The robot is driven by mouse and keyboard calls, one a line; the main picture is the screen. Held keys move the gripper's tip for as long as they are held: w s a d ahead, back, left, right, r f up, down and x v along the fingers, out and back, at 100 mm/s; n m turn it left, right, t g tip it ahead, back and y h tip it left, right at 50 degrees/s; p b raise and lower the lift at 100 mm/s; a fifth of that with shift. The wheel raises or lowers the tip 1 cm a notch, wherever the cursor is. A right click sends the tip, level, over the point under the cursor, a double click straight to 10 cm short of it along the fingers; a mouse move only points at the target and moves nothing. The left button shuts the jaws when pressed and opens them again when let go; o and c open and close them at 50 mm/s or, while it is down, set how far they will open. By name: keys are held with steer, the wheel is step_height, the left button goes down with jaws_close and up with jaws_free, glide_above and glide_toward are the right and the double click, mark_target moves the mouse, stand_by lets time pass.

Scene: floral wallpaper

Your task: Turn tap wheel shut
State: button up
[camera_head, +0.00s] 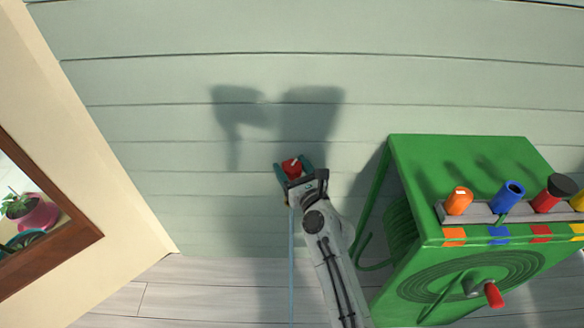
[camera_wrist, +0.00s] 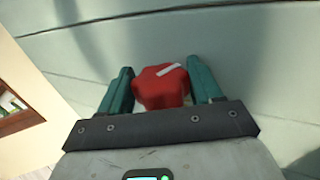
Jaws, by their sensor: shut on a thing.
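The red tap wheel (camera_head: 291,168) is at the pale green plank wall, with a thin blue line or pipe running down below it. A white mark shows on its face. In the wrist view the red wheel (camera_wrist: 160,87) sits between the two teal fingers, and its white mark points to the upper right. My gripper (camera_head: 293,172) is shut on the wheel, one finger on each side. In the wrist view my gripper (camera_wrist: 160,90) hides the lower part of the wheel and whatever it is mounted on.
A green cabinet (camera_head: 455,168) with coloured pegs and a red-handled crank (camera_head: 494,295) stands right of my arm. At left is a cream wall (camera_head: 90,140) with a brown-framed opening (camera_head: 50,258) showing a potted plant. The plank wall around the wheel is bare.

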steer(key=shift+c, duration=0.6)
steer(key=shift+r, duration=0.1)
